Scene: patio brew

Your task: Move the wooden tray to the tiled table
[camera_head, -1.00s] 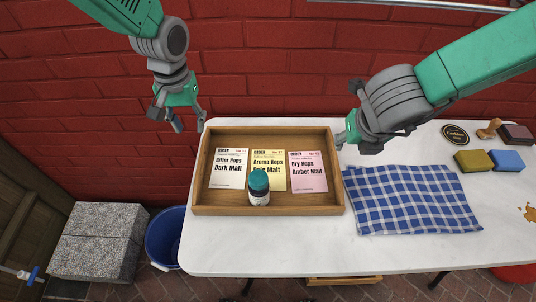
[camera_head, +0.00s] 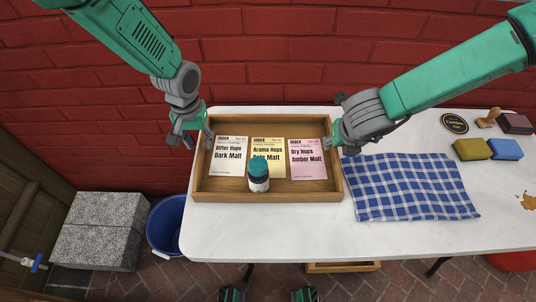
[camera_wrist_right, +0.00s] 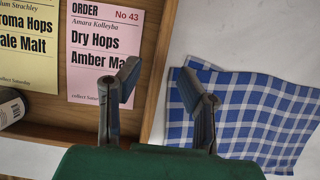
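The wooden tray (camera_head: 225,196) lies on a white table. Three order cards and a teal-capped bottle (camera_head: 258,178) are in it. My left gripper (camera_head: 194,138) is open at the tray's left wall; contact cannot be told. My right gripper (camera_head: 336,142) is at the tray's right wall. In the right wrist view that gripper (camera_wrist_right: 163,88) is open, one finger over the tray's inside and one outside, with the right wall (camera_wrist_right: 167,58) between them.
A blue checked cloth (camera_head: 410,187) lies just right of the tray on the white table (camera_head: 300,228). Sponges (camera_head: 471,149) and a stamp (camera_head: 487,118) are farther right. A blue bucket (camera_head: 166,228) and grey block (camera_head: 98,230) stand left of the table. A brick wall is behind.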

